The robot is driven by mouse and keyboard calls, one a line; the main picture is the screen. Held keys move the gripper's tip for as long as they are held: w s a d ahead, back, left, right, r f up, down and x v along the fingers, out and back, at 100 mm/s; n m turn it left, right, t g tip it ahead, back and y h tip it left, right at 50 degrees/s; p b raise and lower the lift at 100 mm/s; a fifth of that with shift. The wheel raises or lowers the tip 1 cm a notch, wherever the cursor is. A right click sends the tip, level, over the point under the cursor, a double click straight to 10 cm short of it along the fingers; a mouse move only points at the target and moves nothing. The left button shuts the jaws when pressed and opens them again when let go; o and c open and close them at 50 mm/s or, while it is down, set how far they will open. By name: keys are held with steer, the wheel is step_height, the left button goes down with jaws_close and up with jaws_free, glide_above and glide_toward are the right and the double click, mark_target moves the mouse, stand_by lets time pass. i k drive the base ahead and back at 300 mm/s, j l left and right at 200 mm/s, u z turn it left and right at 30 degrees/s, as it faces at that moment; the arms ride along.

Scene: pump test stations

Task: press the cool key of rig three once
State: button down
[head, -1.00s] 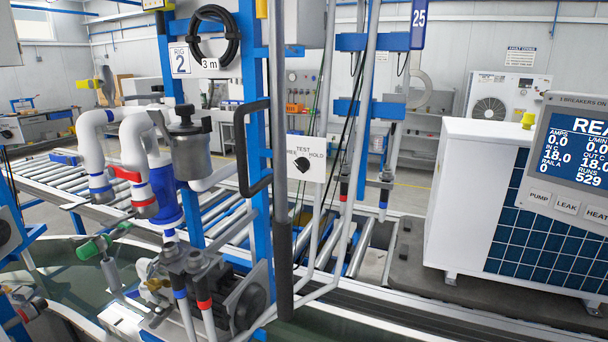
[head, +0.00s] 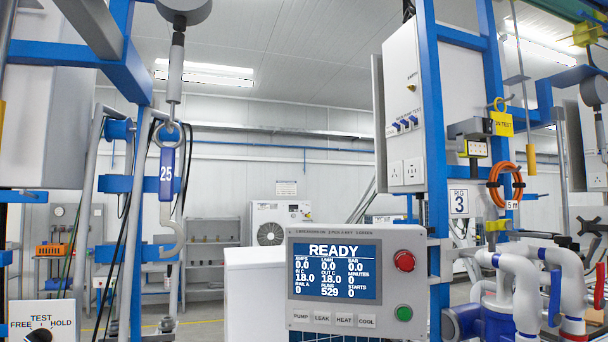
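The cool key (head: 366,321) is a small light key labelled COOL, at the right end of a row of keys. The row sits under the blue screen (head: 337,270) of a grey control panel (head: 414,262). The screen reads READY, with zeros for amps and flow and 18.0 for both temperatures. My gripper is not in view.
The pump (head: 327,318), leak (head: 322,318) and heat (head: 344,320) keys sit left of the cool key. A red button (head: 404,260) and a green button (head: 403,313) are on the panel's right. A hook tagged 25 (head: 167,172) hangs at left. White pipes (head: 520,270) stand at right.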

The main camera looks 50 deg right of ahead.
mark_target(364, 320)
steer(key=i+j, duration=0.15)
steer(key=j, duration=0.15)
steer(key=i+j, duration=0.2)
steer(key=j, duration=0.15)
steer(key=i+j, duration=0.15)
steer(key=j, duration=0.15)
steer(key=i+j, duration=0.15)
steer(key=j, duration=0.15)
steer(key=j+z, duration=0.1)
steer(key=z, duration=0.4)
steer(key=i+j+z, duration=0.1)
steer(key=z, duration=0.4)
steer(key=j+z, duration=0.15)
steer(key=z, duration=0.3)
steer(key=j+z, duration=0.15)
steer(key=z, duration=0.35)
